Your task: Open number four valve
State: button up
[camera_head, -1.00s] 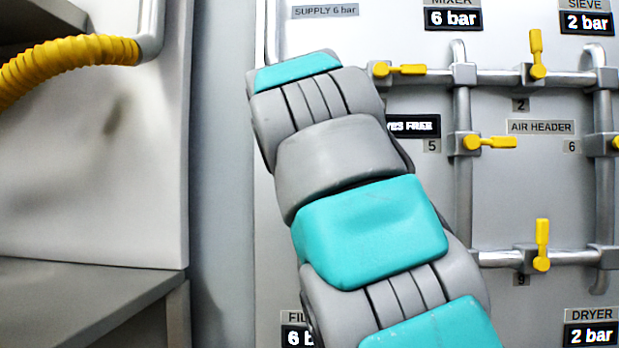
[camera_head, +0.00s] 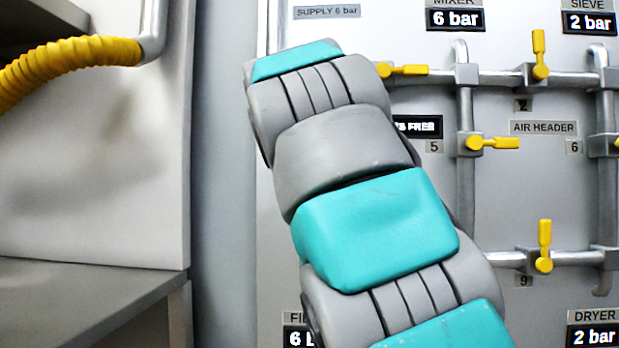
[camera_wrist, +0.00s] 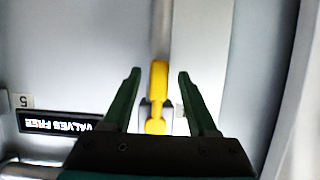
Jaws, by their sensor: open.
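In the wrist view a valve with a yellow handle (camera_wrist: 158,82) is between the fingers of my gripper (camera_wrist: 160,75). The handle points up in that view, in line with the grey pipe (camera_wrist: 163,30) beyond it. My gripper is open, with one dark green finger on each side of the handle and a visible gap at each side. No number can be read on this valve; its lower part is close to my gripper's body. In the head view my arm hides this valve and my gripper.
The VALVES FREE sign (camera_wrist: 55,122) and label 5 (camera_wrist: 22,101) appear upside down in the wrist view. In the head view, other yellow valves (camera_head: 403,70), (camera_head: 540,55), (camera_head: 493,143), (camera_head: 544,247) sit on the pipework. A yellow hose (camera_head: 70,62) and a grey counter (camera_head: 85,300) are at the left.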

jog(key=v, duration=0.6)
jog(key=shift+s, duration=0.15)
jog(key=s+d+f+g+h+p, duration=0.15)
jog(key=d+f+g, duration=0.25)
jog(key=d+f, duration=0.6)
jog(key=s+d+f+g+p, duration=0.2)
jog(key=s+d+f+g, duration=0.3)
jog(key=f, duration=0.9)
jog(key=s+d+f+g+y+p, duration=0.1)
jog(key=s+d+f+g, duration=0.1)
jog(key=s+f, duration=1.1)
jog(key=s+d+f+g+y+p, duration=0.1)
jog(key=s+f+g, duration=0.3)
jog(key=s+f, duration=0.9)
jog(key=shift+s+d+f+n, duration=0.15)
jog(key=shift+s+d+n, duration=0.15)
jog(key=shift+s+d, duration=0.15)
